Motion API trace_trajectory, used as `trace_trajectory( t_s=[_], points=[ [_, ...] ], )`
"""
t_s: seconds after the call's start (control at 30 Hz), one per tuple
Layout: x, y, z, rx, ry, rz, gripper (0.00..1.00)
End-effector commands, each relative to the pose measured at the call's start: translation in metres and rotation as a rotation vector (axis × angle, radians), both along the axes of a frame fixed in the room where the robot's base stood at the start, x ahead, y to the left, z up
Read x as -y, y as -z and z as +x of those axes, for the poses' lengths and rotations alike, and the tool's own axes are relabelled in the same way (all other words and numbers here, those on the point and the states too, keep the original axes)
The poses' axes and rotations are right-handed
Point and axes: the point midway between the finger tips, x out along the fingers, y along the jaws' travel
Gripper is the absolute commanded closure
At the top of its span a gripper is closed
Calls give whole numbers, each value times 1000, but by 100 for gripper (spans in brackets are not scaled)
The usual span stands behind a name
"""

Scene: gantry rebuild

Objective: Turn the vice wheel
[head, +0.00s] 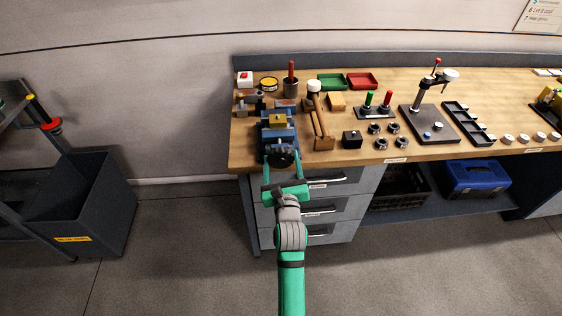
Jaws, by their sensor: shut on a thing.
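The blue vice (276,131) stands at the left front corner of the wooden workbench, with a brass-coloured block (278,120) between its jaws. Its dark round vice wheel (282,157) faces the front, just past the bench edge. My gripper (282,170) reaches up to it from below on my green arm. Its two green fingers lie one on each side of the wheel and are shut on it. The contact on the wheel's rim is small in this view.
The workbench (440,160) carries a wooden stand with a mallet (318,115), a black box (352,139), red and green levers (376,104) and a press (431,110). Drawers (318,205) with handles are below, right of my arm. A dark bin (88,205) stands left; floor between is clear.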

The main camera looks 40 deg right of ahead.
Motion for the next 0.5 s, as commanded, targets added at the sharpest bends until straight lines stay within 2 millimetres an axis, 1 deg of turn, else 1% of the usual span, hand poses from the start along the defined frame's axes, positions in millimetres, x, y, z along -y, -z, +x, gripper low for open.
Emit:
trace_trajectory(
  t_s=[0.03, 0.3, 0.5],
  points=[
    [-2, -12, 2, 35, -1, 8, 58],
    [-3, -12, 2, 76, -4, 74, 58],
    [-4, -12, 3, 83, -5, 85, 58]
  ],
)
